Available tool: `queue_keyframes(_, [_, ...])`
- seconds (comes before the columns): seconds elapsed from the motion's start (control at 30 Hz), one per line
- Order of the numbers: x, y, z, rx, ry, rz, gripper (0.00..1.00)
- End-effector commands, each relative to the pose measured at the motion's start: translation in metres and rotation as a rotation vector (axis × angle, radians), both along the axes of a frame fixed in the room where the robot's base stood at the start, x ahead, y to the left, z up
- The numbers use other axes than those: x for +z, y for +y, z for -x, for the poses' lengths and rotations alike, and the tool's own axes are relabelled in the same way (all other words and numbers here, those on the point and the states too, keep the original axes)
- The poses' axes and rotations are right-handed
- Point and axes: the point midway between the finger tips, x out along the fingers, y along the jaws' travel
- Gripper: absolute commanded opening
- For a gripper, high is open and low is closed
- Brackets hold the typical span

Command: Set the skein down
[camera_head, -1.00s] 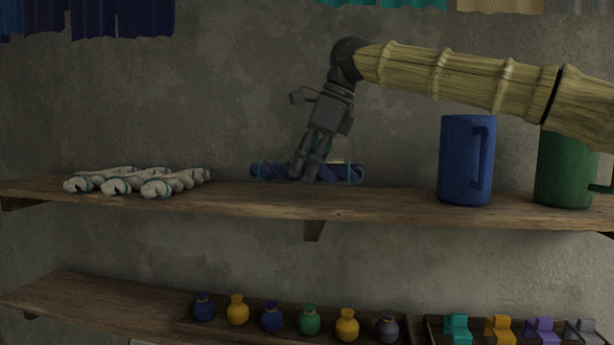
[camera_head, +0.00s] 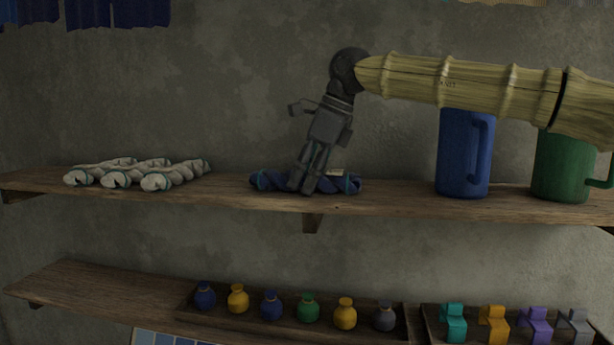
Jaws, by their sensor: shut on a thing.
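A dark blue skein (camera_head: 268,181) with teal ties lies lengthwise at the upper shelf (camera_head: 400,206), near its middle. A small pale tag shows on its right part. My gripper (camera_head: 304,187) comes down from above, tilted, with its fingers shut on the middle of the skein. The fingers hide that middle part. The skein looks level and appears to touch the shelf top, though any small gap under it is hard to tell.
Several white skeins (camera_head: 138,175) lie on the shelf's left. A blue mug (camera_head: 464,155) and a green mug (camera_head: 562,168) stand on the right, under my arm. A lower shelf (camera_head: 90,296) holds small jars (camera_head: 308,308) in a tray and coloured pieces (camera_head: 493,324). Bare shelf lies either side of the blue skein.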

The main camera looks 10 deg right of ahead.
Motion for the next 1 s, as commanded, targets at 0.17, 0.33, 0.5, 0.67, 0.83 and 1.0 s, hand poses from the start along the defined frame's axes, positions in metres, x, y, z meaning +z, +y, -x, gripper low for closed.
queue_keyframes(0.17, [-0.012,0.001,0.001,0.003,0.015,0.008,0.62])
queue_keyframes(0.33, [-0.013,0.000,0.001,0.002,0.015,0.008,0.73])
queue_keyframes(0.5, [-0.011,0.000,0.000,0.001,0.012,0.007,0.73])
queue_keyframes(0.67, [-0.010,0.000,0.000,0.001,0.012,0.007,0.73])
queue_keyframes(0.83, [-0.009,0.000,0.000,0.001,0.011,0.006,0.73])
queue_keyframes(1.0, [0.003,0.000,0.000,0.000,0.007,0.006,0.73])
